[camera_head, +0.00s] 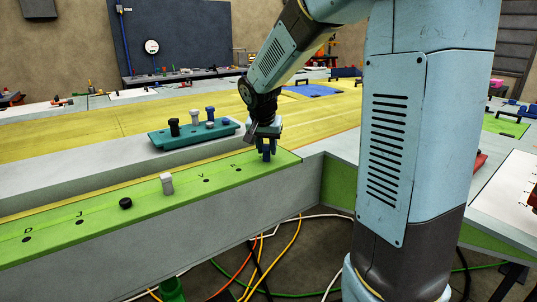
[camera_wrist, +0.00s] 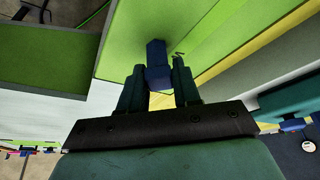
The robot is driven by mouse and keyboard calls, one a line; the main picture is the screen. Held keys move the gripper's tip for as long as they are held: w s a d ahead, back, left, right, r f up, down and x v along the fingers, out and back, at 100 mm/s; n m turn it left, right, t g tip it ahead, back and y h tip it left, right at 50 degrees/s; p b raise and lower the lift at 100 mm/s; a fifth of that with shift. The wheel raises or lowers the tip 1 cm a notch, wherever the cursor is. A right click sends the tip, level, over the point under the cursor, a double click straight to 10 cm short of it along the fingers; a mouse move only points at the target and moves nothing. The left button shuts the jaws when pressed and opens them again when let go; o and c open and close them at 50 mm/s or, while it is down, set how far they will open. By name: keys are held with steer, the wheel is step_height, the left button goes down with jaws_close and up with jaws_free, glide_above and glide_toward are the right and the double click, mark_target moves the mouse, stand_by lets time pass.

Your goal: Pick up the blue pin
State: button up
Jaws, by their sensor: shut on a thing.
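My gripper (camera_head: 266,143) points down over the right end of the green strip (camera_head: 100,213). In the wrist view my gripper (camera_wrist: 158,82) has its two dark fingers on either side of a blue pin (camera_wrist: 157,57), shut on it. Another blue-topped pin (camera_head: 210,113) stands in the teal tray (camera_head: 170,141), behind the strip and left of my gripper.
The tray also holds a black pin (camera_head: 174,127) and a grey pin (camera_head: 195,117). On the strip stand a pale grey pin (camera_head: 167,184) and a low black pin (camera_head: 125,203), among lettered holes. Cables (camera_head: 265,265) lie on the floor below.

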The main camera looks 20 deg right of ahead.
mark_target(267, 145)
steer(key=shift+c, duration=0.2)
steer(key=shift+r, duration=0.55)
steer(key=r, duration=0.2)
steer(key=shift+s+r, duration=0.2)
steer(key=shift+r, duration=0.15)
steer(key=s+r, duration=0.9)
steer(key=s, duration=0.4)
steer(key=shift+s+a, duration=0.25)
steer(key=shift+s, duration=0.05)
steer(key=shift+r, duration=0.1)
